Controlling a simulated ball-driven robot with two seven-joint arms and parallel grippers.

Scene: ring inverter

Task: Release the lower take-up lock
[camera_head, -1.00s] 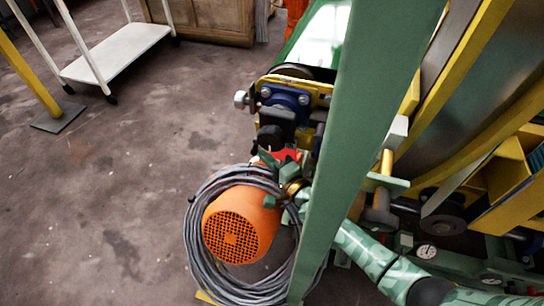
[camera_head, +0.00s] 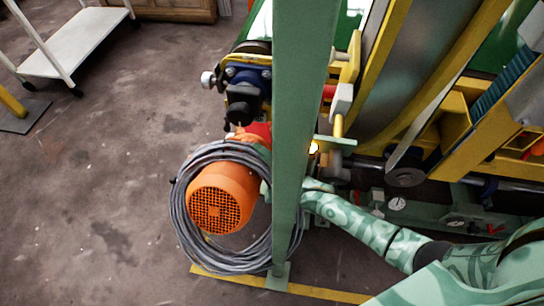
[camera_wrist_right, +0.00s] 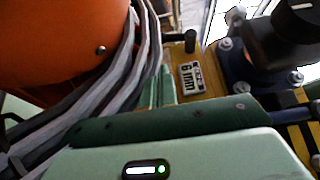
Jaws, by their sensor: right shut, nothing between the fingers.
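The take-up unit (camera_head: 245,82) shows in the head view left of the green post, with a blue bearing housing, a black block and a silver bolt end. I cannot tell for sure which part is the lower lock. In the right wrist view a black knob (camera_wrist_right: 297,18) is at the top right, beside a yellow plate (camera_wrist_right: 212,92) with a "6 mm" label (camera_wrist_right: 190,78). My right gripper (camera_head: 265,189) is mostly hidden behind the post, beside the orange motor. Its green fingers (camera_wrist_right: 167,88) are shut and empty, near the label. My left gripper is out of view.
The green post (camera_head: 292,150) stands in front of my right forearm. The orange motor (camera_head: 222,197) is ringed by a grey cable coil (camera_head: 180,215), close to the gripper. The yellow ring frame (camera_head: 430,90) fills the right. Open floor (camera_head: 90,190) lies left.

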